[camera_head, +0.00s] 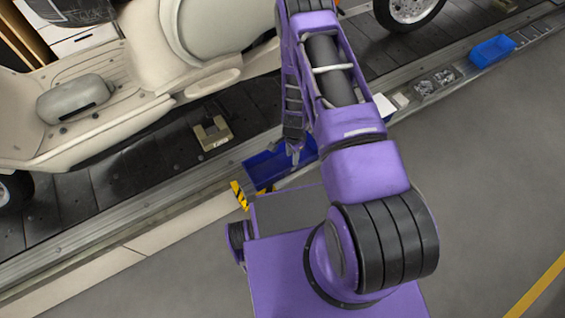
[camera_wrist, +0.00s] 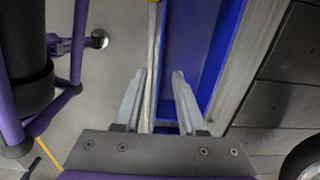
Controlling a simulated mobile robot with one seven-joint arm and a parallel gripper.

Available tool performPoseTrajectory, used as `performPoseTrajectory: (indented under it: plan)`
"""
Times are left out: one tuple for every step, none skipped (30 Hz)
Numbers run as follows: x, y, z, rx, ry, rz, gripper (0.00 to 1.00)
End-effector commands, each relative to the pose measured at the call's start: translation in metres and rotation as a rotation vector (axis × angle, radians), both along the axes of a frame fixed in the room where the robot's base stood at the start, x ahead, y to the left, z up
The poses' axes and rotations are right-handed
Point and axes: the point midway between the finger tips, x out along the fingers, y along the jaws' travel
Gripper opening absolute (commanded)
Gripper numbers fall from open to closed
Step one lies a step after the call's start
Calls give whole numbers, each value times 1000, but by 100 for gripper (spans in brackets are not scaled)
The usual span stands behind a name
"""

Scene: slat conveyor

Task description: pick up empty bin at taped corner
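A blue bin (camera_head: 262,171) lies along the conveyor's edge, close to a yellow-and-black taped corner (camera_head: 239,195). The part of its inside that shows is bare. My gripper (camera_head: 293,154) is over the right part of this bin and hides some of it. In the wrist view the blue bin (camera_wrist: 203,42) runs up and down the picture. My gripper (camera_wrist: 159,74) is open there, with one finger on each side of the bin's left wall edge. I cannot tell how far the fingertips are above or below the rim.
Another blue bin (camera_head: 492,51) stands farther along the edge at upper right, beside small trays of metal parts (camera_head: 436,82). A cream scooter (camera_head: 140,75) stands on the dark slat conveyor (camera_head: 110,190). A small beige block (camera_head: 212,133) lies on the slats. Grey floor is clear at right.

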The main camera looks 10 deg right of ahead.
Motion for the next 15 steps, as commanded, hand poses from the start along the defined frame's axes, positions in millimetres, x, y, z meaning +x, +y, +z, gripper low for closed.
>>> performPoseTrajectory:
  plan:
    - [-1,0,-13,0,1,0,40]
    - [-1,0,-18,-1,2,0,40]
    - [0,0,-24,0,1,1,40]
    - [0,0,-28,0,0,1,40]
    - [0,0,-31,-1,0,1,40]
    - [0,0,-35,-1,0,2,40]
    - [0,0,-37,-1,-1,2,40]
    - [0,0,-39,-1,-1,2,40]
    - [0,0,-40,-1,-1,2,40]
    - [0,0,-42,-1,-1,2,40]
    - [0,1,-44,-1,-1,2,40]
    - [0,2,-47,-1,0,3,40]
    - [-1,3,-51,-1,0,3,40]
    - [-1,4,-56,-1,0,3,40]
    - [-2,6,-62,-1,1,2,40]
